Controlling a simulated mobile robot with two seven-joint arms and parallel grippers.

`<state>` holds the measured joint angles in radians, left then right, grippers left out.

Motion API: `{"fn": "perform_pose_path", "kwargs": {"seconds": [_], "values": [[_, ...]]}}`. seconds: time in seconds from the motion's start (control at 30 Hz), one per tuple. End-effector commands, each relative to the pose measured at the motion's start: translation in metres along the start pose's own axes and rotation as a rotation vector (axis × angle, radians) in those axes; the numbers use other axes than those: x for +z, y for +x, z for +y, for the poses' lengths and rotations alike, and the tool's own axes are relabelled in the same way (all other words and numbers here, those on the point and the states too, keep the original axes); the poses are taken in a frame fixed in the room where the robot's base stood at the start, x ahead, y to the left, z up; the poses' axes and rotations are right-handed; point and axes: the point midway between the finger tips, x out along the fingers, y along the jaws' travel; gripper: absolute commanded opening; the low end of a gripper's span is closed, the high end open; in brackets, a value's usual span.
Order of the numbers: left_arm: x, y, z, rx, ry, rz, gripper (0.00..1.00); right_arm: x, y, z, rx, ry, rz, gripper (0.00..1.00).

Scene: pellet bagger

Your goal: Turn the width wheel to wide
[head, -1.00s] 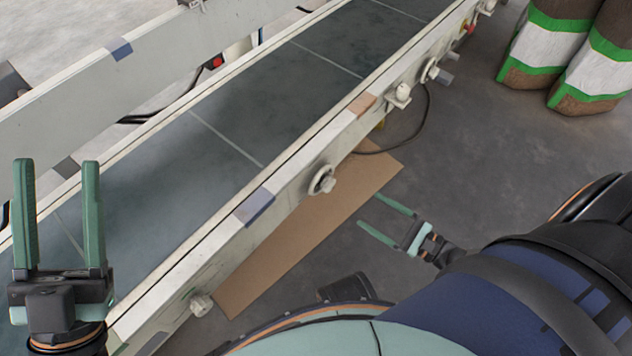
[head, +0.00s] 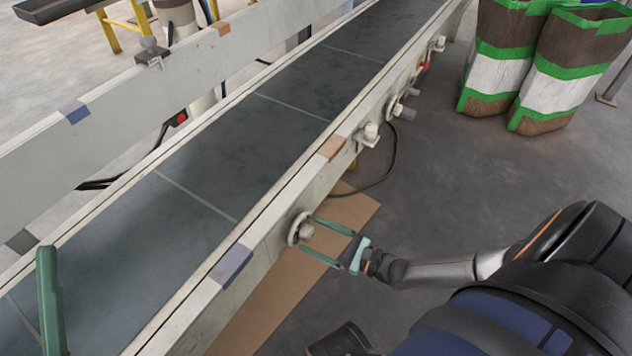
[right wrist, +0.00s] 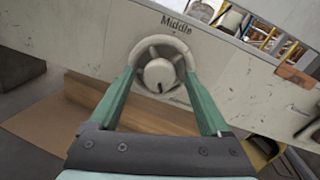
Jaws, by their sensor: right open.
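The width wheel (head: 299,230) is a pale handwheel with a round hub on the conveyor's near side rail. It also shows in the right wrist view (right wrist: 160,70), with the word "Middle" on the rail above it and a small dark mark low on its hub. My right gripper (head: 310,234) is open, its green fingers pointing at the wheel. In the right wrist view the fingertips (right wrist: 159,76) lie on either side of the hub, by the rim. I cannot tell whether they touch it. One finger of my left gripper (head: 49,300) shows at the lower left; the rest is out of frame.
The conveyor belt (head: 225,150) runs diagonally between two pale rails. More knobs (head: 368,134) stick out of the near rail farther along. A cardboard sheet (head: 345,212) lies on the floor below. Filled bags (head: 558,75) stand at the upper right. The floor between is clear.

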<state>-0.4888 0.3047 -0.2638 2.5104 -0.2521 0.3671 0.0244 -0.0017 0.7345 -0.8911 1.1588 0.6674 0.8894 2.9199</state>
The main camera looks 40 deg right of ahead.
Motion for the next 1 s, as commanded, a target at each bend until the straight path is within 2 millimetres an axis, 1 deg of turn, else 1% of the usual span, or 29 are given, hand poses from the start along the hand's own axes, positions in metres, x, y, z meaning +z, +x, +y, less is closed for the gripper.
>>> {"fn": "perform_pose_path", "kwargs": {"seconds": [0.1, 0.33, 1.0], "values": [[0.0006, -0.0005, 0.0005, 0.000, 0.000, 0.000, 0.55, 0.0001, 0.0040, 0.0000, 0.000, -0.001, 0.000, 0.81], [0.0006, -0.0004, 0.0005, 0.000, -0.001, -0.001, 0.55, 0.0003, 0.0040, 0.0000, 0.000, 0.000, 0.000, 0.80], [0.0008, -0.0005, 0.0005, 0.000, -0.001, -0.002, 0.55, 0.0000, 0.0034, 0.0001, 0.001, -0.001, 0.001, 0.05]]}}
